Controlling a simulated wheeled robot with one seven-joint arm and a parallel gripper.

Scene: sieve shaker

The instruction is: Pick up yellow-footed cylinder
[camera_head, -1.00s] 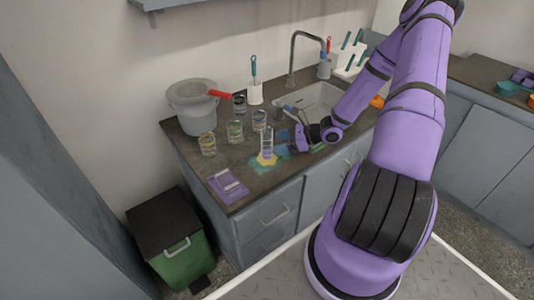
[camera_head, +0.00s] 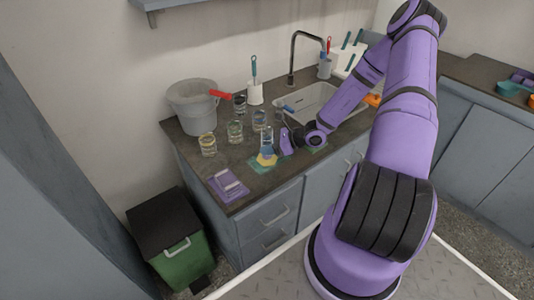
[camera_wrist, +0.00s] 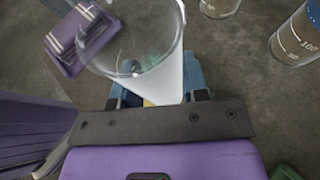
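The yellow-footed cylinder (camera_head: 267,159) stands upright on a teal patch near the counter's front, a clear, narrow vessel on a yellow base. My gripper (camera_head: 268,150) is at it from the right, low on its body, with a blue finger overlapping it. In the wrist view the cylinder's clear rim (camera_wrist: 130,70) is large and near, and a bit of yellow foot shows below. The blue fingers of my gripper (camera_wrist: 163,90) lie on both sides of its lower body. Whether they press on it is not clear.
Several glass beakers stand behind and left of the cylinder, one being a near beaker (camera_head: 235,131). A purple object (camera_head: 228,186) lies at the front left. A grey pot (camera_head: 194,108) stands at the back left. The sink (camera_head: 305,101) is behind my arm.

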